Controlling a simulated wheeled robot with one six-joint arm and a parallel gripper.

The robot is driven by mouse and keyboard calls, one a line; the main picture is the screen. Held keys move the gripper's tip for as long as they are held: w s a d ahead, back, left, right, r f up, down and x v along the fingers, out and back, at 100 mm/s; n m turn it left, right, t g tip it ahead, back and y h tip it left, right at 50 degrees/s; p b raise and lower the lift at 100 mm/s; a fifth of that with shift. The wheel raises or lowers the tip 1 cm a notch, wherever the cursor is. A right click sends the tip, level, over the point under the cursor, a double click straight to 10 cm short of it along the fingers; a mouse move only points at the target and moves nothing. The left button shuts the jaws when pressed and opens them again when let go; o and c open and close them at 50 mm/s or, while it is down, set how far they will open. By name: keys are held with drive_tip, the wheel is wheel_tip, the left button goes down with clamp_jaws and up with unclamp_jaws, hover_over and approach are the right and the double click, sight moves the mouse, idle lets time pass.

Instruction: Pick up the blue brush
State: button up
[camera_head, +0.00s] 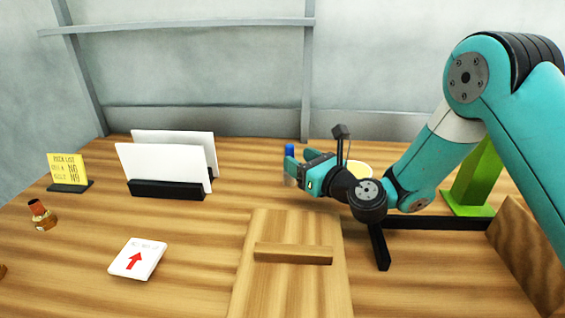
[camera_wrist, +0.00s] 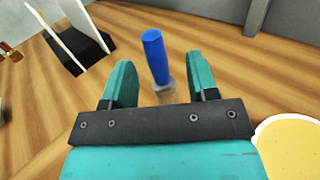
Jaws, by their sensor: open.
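The blue brush (camera_wrist: 155,55) stands upright between and just beyond my fingertips in the wrist view, with a blue upper part and a paler, greyish lower end. In the head view only a bit of the brush (camera_head: 289,150) shows, behind my gripper's finger. My gripper (camera_head: 297,172) is open at the back middle of the table, with its fingers reaching to the left. In the wrist view the two teal fingers of my gripper (camera_wrist: 158,80) are apart, one on each side of the brush.
White panels in a black holder (camera_head: 168,190) stand to the left. A yellow round thing (camera_wrist: 290,145) is right of my gripper. A green stand (camera_head: 474,180) is far right.

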sight(293, 156)
drive_tip(key=p+x, duration=0.1)
drive_tip(key=x, duration=0.1)
drive_tip(key=p+x, duration=0.1)
drive_tip(key=x, duration=0.1)
drive_tip(key=shift+a+r+p, duration=0.2)
drive_tip(key=shift+a+p, duration=0.15)
drive_tip(key=shift+w+a+f, duration=0.1)
drive_tip(key=shift+w+a, duration=0.15)
drive_tip(key=shift+w, duration=0.2)
clamp_jaws()
